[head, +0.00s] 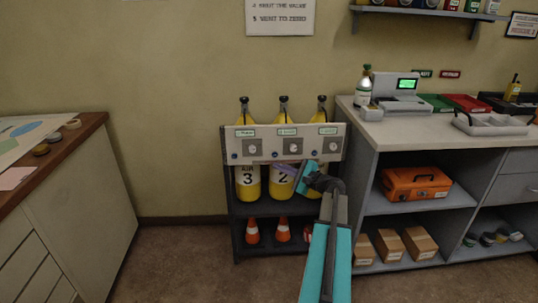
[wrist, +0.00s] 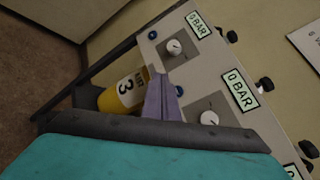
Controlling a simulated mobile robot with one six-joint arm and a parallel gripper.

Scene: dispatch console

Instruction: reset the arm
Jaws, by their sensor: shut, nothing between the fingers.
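My gripper (head: 286,169) is in front of the rack of yellow cylinders, just below the pale control panel (head: 264,155) in the head view. Its purple fingers (wrist: 161,97) are shut with nothing between them. In the wrist view they overlap the panel's lower edge; whether they touch it I cannot tell. My teal arm reaches up from the lower middle of the head view. Cylinder 3 (head: 247,183) and cylinder 2 (head: 281,189) stand upright in the rack; my arm partly hides the right cylinder. Two panel displays (wrist: 240,90) read 0 BAR in the wrist view.
Orange cones (head: 252,231) stand on the rack's lower shelf. At right, a counter (head: 392,131) holds a scale (head: 400,98) and trays, with an orange case (head: 415,183) and cardboard boxes (head: 418,243) below. A wooden-topped cabinet (head: 84,131) stands left. The floor between is clear.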

